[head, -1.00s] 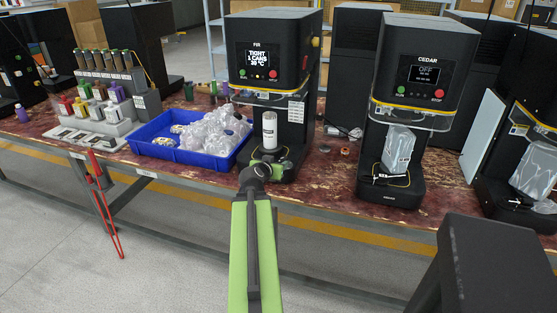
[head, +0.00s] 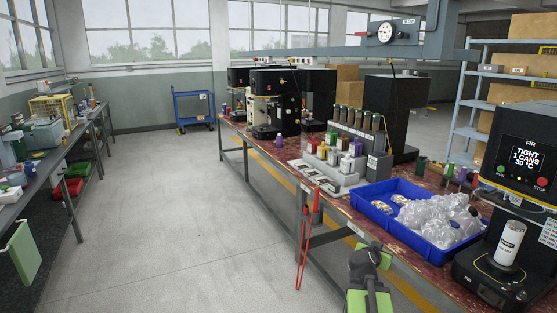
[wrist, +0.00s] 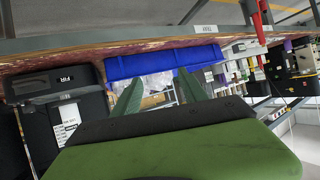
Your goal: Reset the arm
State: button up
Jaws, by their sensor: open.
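My gripper (head: 370,258) is at the lower right of the head view, in front of the table edge and just below the blue bin. The wrist view shows its two green fingers (wrist: 158,96) spread apart with nothing between them. My green arm runs down from it to the bottom edge. A white can (head: 509,243) stands on the base of the FIR machine (head: 518,170) at the right, clear of my gripper. The FIR screen reads "TIGHT 1 CANS 30 °C".
A blue bin (head: 364,209) of clear plastic bags sits on the red-brown table near its front edge. A rack of coloured bottles (head: 338,163) stands beyond it. Red tongs (head: 306,240) hang from the edge. A workbench (head: 62,152) lines the left. The aisle floor between is open.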

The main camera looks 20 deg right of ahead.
jog(key=w+a+f+n+y, duration=0.2)
jog(key=w+a+f, duration=0.15)
jog(key=a, duration=0.75)
jog(key=w+a+f+n+y, duration=0.2)
jog(key=w+a, duration=0.3)
jog(key=a, duration=0.6)
jog(key=s+a+f+n+g+y, duration=0.1)
jog(key=a+f+n+y, duration=0.1)
jog(key=a, duration=0.6)
jog(key=s+a+f+n+g+y, duration=0.1)
jog(key=a+f+y, duration=0.15)
jog(key=a, duration=0.65)
jog(key=s+a+f+n+g+y+p, duration=0.1)
jog(key=s+a+f+n+g+y, duration=0.1)
jog(key=s+a+n+g, duration=0.5)
notch_tip(320, 180, up, 11)
jog(key=s+m+t+p, duration=0.1)
jog(key=s+t+p, duration=0.1)
jog(key=p, duration=0.9)
jog(key=shift+s+a+r+m, duration=0.15)
jog(key=shift+s+a+m, duration=0.15)
jog(key=shift+s+m, duration=0.1)
jog(key=shift+c, duration=0.4)
